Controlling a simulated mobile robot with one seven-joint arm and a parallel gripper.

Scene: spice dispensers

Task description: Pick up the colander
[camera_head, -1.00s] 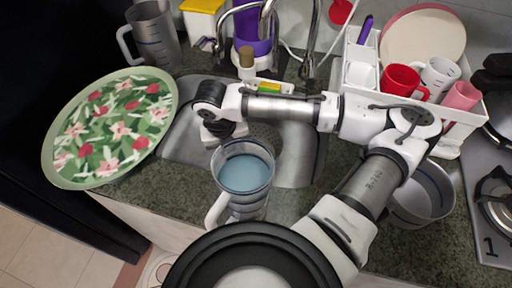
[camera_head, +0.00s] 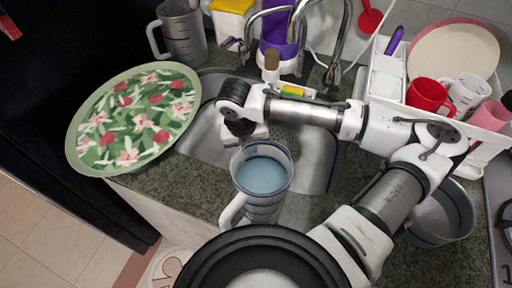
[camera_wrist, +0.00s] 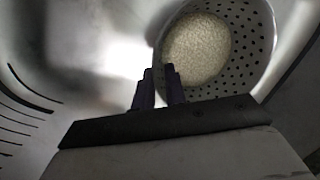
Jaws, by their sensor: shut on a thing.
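The colander (camera_wrist: 243,62) is a round grey metal bowl with many small holes, at the upper right of the wrist view. Its middle shows a speckled tan, counter-like patch. My gripper (camera_wrist: 160,78) is shut on the colander's rim, at its left side in the wrist view. In the head view the perforated part of the colander (camera_head: 286,138) shows only partly in the sink, behind my gripper and a jug. The fingertips are hidden in the head view.
A clear bluish jug (camera_head: 262,178) stands close in front of my gripper. A floral tray (camera_head: 135,120) lies left of the sink. A grey pitcher (camera_head: 184,38) stands behind it. Taps (camera_head: 340,50) rise behind the sink (camera_head: 318,165). A cup rack (camera_head: 385,82) and grey pot (camera_head: 445,212) are right.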

